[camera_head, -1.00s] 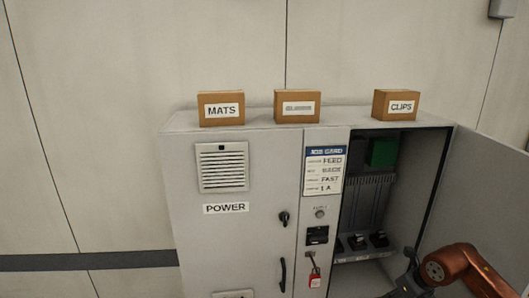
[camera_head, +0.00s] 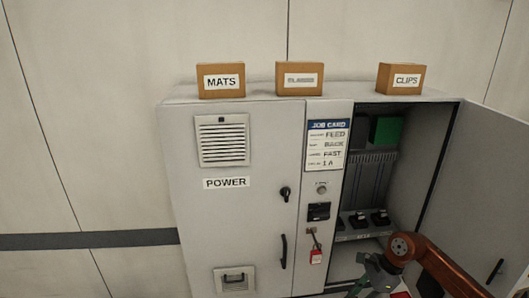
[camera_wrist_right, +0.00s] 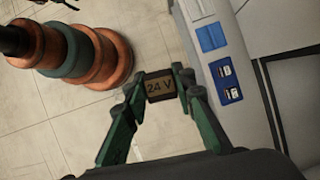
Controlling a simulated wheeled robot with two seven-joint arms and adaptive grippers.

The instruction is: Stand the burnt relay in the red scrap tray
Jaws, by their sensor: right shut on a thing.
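My right gripper (camera_wrist_right: 160,78) is shut on a small dark block with a tan face marked "24 V", the relay (camera_wrist_right: 160,88). The relay is held between the green fingertips, above a tiled floor; I cannot tell from this face whether it is burnt. In the head view my right gripper (camera_head: 377,277) is at the bottom right, in front of the open cabinet bay, and the relay cannot be made out there. My left gripper is not in view.
A grey cabinet (camera_head: 225,205) has its right door (camera_head: 475,190) swung open. Inside are a green block (camera_head: 385,130) and a row of black sockets (camera_head: 358,220). A red padlock tag (camera_head: 316,257) hangs beside the bay. Cardboard boxes (camera_head: 220,92) stand on top.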

